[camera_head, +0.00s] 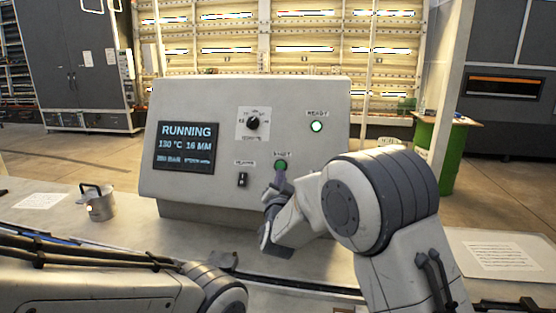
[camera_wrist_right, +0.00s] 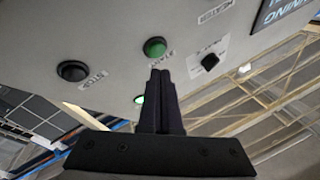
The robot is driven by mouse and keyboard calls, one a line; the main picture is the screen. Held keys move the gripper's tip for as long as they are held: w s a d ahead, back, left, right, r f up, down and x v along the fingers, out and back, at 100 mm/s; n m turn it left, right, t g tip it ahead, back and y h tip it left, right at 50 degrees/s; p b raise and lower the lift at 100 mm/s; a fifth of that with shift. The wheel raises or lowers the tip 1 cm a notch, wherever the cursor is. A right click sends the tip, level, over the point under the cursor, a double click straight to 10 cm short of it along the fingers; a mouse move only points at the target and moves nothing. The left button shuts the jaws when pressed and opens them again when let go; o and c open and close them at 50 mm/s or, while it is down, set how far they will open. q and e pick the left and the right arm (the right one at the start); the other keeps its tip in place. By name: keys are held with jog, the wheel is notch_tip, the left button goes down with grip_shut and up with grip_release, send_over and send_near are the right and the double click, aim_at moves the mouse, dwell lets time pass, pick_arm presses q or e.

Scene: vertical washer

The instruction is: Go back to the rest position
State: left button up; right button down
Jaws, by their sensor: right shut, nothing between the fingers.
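My right gripper (camera_head: 279,178) is in front of the control panel (camera_head: 205,100), with its fingertips just below the green start button (camera_head: 280,164). In the right wrist view its two dark fingers (camera_wrist_right: 161,76) are closed together with nothing between them, and their tips point at the green button (camera_wrist_right: 154,47). I cannot tell whether they touch it. My left arm crosses the lower left of the head view, but its gripper is not visible.
The panel's screen (camera_head: 186,146) reads RUNNING, 130 °C, 16 MM. A dial (camera_head: 253,123), a black switch (camera_head: 242,180) and a lit green ready lamp (camera_head: 317,126) are on the panel.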

jog(key=s+d+f+n+g+y, duration=0.2)
jog(key=s+d+f+n+g, duration=0.3)
jog(key=s+d+f+g, duration=0.75)
jog(key=s+f, duration=0.1)
jog(key=s, duration=0.4)
jog(key=s+d+f+n+g+h, duration=0.1)
jog(key=s+d+f+g, duration=0.1)
jog(key=s, duration=0.6)
jog(key=s+d+f+n+g, duration=0.1)
jog(key=s+d+f+g, duration=0.1)
jog(key=s+f, duration=0.2)
jog(key=shift+s+d+f+g, duration=0.1)
jog(key=shift+s+d+g, duration=0.1)
jog(key=shift+s, duration=0.65)
jog(key=shift+s+d+f+g, duration=0.1)
jog(key=shift+s+d, duration=0.05)
jog(key=shift+s, duration=0.7)
jog(key=s+a+r+n+g, duration=0.1)
jog(key=s+a+r+n, duration=0.2)
jog(key=s+a, duration=0.3)
jog(key=s+a+r+n+g, duration=0.1)
jog(key=s+a+r+n, duration=0.2)
jog(key=s+a, duration=0.4)
jog(key=shift+a+n+y, duration=0.3)
jog(key=shift+n, duration=0.4)
jog(key=shift+g, duration=0.25)
